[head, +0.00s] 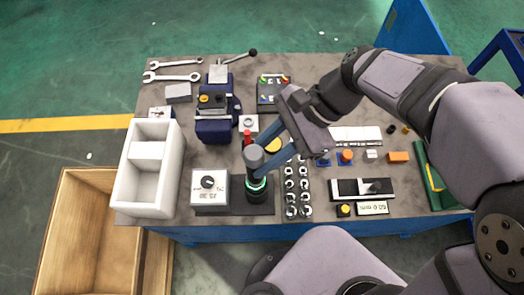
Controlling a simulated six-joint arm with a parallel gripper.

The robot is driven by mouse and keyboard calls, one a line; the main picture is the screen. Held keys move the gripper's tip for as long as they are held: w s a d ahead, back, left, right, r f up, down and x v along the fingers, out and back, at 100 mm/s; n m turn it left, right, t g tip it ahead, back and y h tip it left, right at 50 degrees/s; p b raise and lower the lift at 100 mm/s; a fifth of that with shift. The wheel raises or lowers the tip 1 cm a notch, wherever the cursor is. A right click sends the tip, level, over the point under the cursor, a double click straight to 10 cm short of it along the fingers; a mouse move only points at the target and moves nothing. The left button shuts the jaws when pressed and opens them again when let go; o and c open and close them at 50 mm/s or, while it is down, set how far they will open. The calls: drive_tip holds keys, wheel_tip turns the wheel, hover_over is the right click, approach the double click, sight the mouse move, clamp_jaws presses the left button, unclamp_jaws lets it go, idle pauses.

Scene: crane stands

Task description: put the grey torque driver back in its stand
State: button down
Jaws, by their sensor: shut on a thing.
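The torque driver (254,154) has a round grey top and is held roughly upright. My gripper (263,160) reaches in from the upper right, its two blue fingers shut on the driver just below the top. Below it stands a dark round holder with a green ring (257,184), on the dark base of the stand (236,209). The driver is in line with this holder in the picture. Its lower end is hidden, so I cannot tell whether it is in the holder or just above it.
A white box with a dial (209,189) stands left of the holder. A white divided bin (150,170) is farther left. A rack of small rings (291,190) is close on the right. A red-topped item (247,137) and blue vise (214,118) stand behind.

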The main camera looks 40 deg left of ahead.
drive_tip(key=shift+f, duration=0.45)
drive_tip(key=c, duration=1.4)
unclamp_jaws()
drive_tip(key=shift+o, duration=0.6)
drive_tip(key=shift+f, duration=0.1)
drive_tip(key=p+v, duration=0.4)
drive_tip(key=v, duration=0.1)
